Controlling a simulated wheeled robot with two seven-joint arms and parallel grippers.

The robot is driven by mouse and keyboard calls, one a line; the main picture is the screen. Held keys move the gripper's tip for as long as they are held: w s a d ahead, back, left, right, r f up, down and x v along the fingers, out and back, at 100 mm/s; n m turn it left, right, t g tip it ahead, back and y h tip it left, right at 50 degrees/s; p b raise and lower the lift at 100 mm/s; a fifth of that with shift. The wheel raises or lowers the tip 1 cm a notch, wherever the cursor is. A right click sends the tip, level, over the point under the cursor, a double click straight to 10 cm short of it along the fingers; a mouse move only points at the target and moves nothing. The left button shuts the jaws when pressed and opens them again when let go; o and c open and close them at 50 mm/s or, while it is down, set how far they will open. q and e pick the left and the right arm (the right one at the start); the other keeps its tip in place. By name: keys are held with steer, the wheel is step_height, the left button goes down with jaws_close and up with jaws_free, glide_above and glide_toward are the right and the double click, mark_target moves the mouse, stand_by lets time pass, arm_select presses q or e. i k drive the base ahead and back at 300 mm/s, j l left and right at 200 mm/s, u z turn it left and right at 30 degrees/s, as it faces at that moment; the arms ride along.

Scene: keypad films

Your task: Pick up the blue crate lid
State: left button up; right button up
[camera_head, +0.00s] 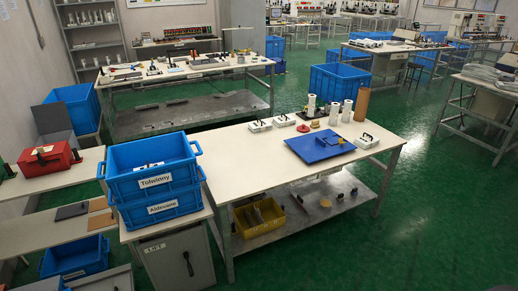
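The blue crate lid (318,147) lies flat on the right part of the near white-topped table (250,150). A small yellow item rests at the lid's right edge, and a dark item stands close behind it. Two stacked blue crates, the upper labelled "Tofwinny" (152,168) and the lower labelled "Aidevane" (162,207), stand on a grey cabinet at the table's left end. The upper crate is open at the top with some white items inside. Neither of my grippers shows in the head view.
White boxes (260,126) and white rolls (346,111) stand behind the lid, with a brown cylinder (361,104). Another white box (366,141) is at its right. A yellow bin (258,217) sits on the lower shelf.

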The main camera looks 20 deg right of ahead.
mark_target(316, 147)
steer(key=z, duration=1.25)
steer(key=u, duration=1.3)
steer(key=z, duration=1.3)
steer(key=i+l, duration=0.45)
steer(key=i+l+u, duration=0.1)
steer(key=i+l, duration=0.35)
steer(key=l, duration=0.25)
